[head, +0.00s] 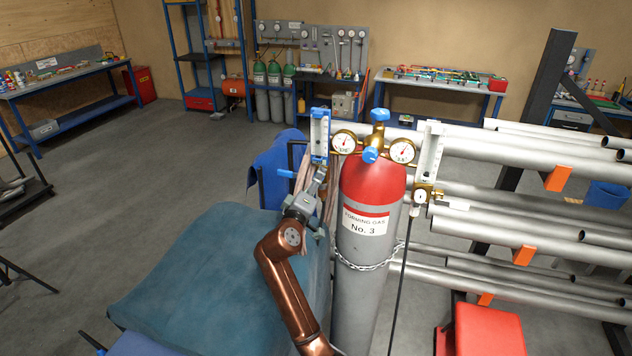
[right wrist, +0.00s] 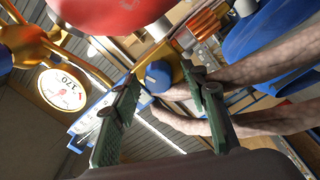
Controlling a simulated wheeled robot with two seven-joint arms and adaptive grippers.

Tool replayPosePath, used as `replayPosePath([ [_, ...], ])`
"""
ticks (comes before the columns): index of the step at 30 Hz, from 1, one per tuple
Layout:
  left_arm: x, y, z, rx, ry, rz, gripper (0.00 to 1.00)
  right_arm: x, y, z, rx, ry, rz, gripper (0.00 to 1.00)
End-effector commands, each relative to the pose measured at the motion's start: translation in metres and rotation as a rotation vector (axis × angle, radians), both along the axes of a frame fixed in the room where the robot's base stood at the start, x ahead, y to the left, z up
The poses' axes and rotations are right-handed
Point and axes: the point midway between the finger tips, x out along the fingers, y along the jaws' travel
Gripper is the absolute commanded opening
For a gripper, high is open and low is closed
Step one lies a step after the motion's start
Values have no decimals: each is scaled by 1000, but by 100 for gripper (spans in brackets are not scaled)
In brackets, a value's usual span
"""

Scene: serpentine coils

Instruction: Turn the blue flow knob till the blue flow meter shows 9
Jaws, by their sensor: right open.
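The blue flow meter (head: 320,136) is an upright clear tube in a blue frame, left of the gas cylinder's gauges. Its reading is too small to tell. The blue flow knob (right wrist: 158,76) is at the meter's lower end in the right wrist view; in the head view a blue part (head: 287,173) shows beside the meter's base. My right gripper (head: 316,180) is just below the meter. In the right wrist view its two green fingers (right wrist: 161,84) are apart, with the knob between or just beyond their tips. Contact cannot be told. My left gripper is not in view.
The red-topped forming gas cylinder (head: 366,230) stands right of my arm, with two round gauges and a second flow meter (head: 429,150). Steel pipes (head: 520,190) fill the right rack. A teal covered surface (head: 200,270) lies left.

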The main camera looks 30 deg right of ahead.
Motion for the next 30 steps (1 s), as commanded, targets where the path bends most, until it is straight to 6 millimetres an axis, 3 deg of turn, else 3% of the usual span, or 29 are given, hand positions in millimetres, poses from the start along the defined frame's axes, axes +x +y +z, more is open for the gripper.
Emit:
replayPosePath([
  [8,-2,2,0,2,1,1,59,-4,5,0,0,-1,1,41],
  [21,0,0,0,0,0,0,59,-58,67,-5,3,0,1,41],
  [30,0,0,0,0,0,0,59,-78,89,-5,0,0,0,41],
])
